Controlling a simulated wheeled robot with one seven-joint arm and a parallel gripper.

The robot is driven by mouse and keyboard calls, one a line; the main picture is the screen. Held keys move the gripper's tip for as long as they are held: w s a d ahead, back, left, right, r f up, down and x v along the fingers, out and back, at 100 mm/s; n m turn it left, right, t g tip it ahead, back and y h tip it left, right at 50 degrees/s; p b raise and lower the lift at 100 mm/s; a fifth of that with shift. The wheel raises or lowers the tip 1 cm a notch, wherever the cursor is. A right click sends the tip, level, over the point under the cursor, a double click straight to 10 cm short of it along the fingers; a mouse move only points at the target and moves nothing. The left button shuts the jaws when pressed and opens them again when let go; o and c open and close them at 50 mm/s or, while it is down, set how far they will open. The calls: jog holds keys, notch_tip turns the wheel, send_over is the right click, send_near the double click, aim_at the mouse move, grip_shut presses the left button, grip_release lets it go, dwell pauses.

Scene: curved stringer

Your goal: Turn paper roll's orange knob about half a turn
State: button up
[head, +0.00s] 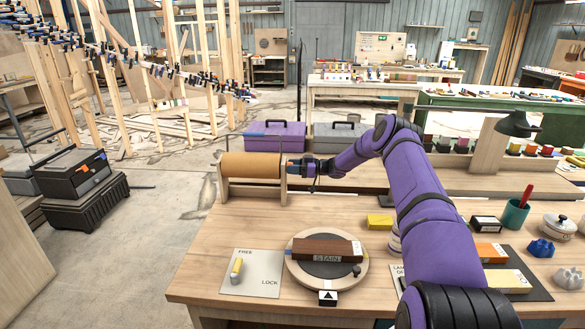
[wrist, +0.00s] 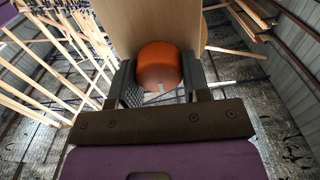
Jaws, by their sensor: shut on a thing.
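The paper roll (head: 250,166) is a brown roll lying level between two wooden uprights at the back left of the workbench. Its orange knob (wrist: 159,67) sits on the outer face of the right upright. In the wrist view the knob is round and lies between the two dark fingers of my gripper (wrist: 158,82). My gripper (head: 293,168) reaches the roll's right end in the head view and is shut on the knob. In the head view the gripper hides most of the knob.
A purple toolbox (head: 273,136) and a grey toolbox (head: 338,137) stand behind the roll. The bench between the roll and turntable is clear.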

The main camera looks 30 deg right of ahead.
jog(key=shift+m, duration=0.3)
jog(key=m, duration=0.4)
jog(key=shift+d+m, duration=0.1)
jog(key=shift+m, duration=0.2)
jog(key=m, duration=0.4)
jog(key=shift+w, duration=0.1)
jog(key=m, duration=0.5)
jog(key=shift+d+f, duration=0.1)
jog(key=shift+f, duration=0.05)
jog(key=m, duration=0.4)
jog(key=shift+f+m, duration=0.1)
jog(key=shift+m, duration=0.2)
jog(key=m, duration=0.9)
jog(key=shift+f, duration=0.15)
jog(key=m, duration=0.4)
jog(key=shift+m, duration=2.3)
